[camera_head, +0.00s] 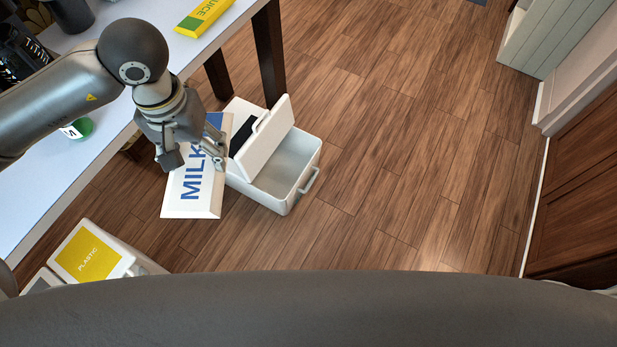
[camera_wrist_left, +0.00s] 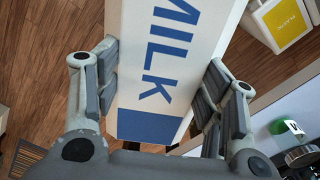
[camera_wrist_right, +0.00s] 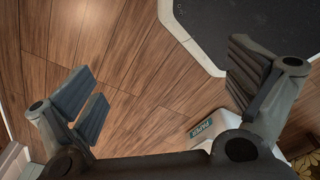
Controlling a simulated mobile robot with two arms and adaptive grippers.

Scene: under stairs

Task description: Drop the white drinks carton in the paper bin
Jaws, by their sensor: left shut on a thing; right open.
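The white drinks carton, marked MILK in blue (camera_head: 194,197), is in my left gripper (camera_head: 192,156). In the left wrist view the carton (camera_wrist_left: 160,75) lies between the two fingers of that gripper (camera_wrist_left: 163,62). It hangs beside the table, in front of a white bin (camera_head: 294,178) with its lid raised. The carton overlaps the bin's left side in the head view. The raised lid has a dark panel. A label reading PAPER (camera_wrist_right: 207,128) shows on a white bin in the right wrist view; I cannot tell whether it is the same bin. My right gripper (camera_wrist_right: 165,85) is open and empty.
A bin with a yellow PLASTIC label (camera_head: 92,257) stands at the lower left. The white table (camera_head: 60,180) bears a yellow juice carton (camera_head: 203,17) and a green-ended item (camera_head: 82,128). Wooden floor (camera_head: 400,150) is clear to the right, up to a brown cabinet (camera_head: 580,190).

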